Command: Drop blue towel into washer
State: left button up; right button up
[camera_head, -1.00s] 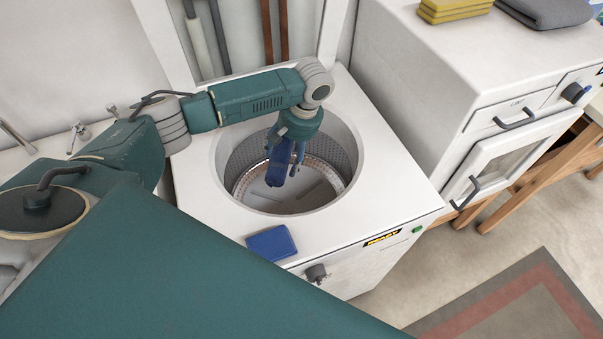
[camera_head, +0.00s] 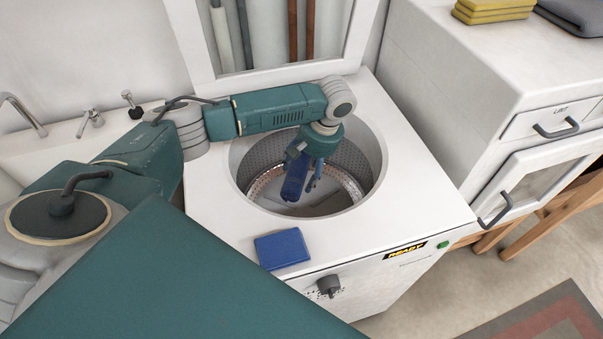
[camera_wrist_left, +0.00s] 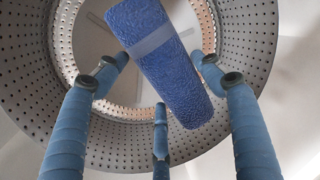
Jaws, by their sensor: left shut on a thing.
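The blue towel (camera_head: 293,181) is a roll with a paler band, seen clearly in the left wrist view (camera_wrist_left: 165,70). My left gripper (camera_head: 304,170) points down inside the open round mouth of the white top-loading washer (camera_head: 415,215). It is shut on the towel, holding it tilted over the perforated metal drum (camera_head: 352,165). In the left wrist view the gripper's blue fingers (camera_wrist_left: 155,95) stand around the towel, with the drum wall and floor beyond. The gap between towel and drum floor is hard to judge. My right gripper is not in view.
A small blue folded cloth or pad (camera_head: 282,249) lies on the washer's front left top. A knob (camera_head: 329,286) and a READY label (camera_head: 405,250) are on its front. A white cabinet (camera_head: 450,90) with yellow cloths (camera_head: 492,10) stands to the right.

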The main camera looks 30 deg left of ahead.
pick_arm(q)
jog(key=o, duration=1.2)
jog(key=shift+o, duration=0.2)
jog(key=v, duration=1.2)
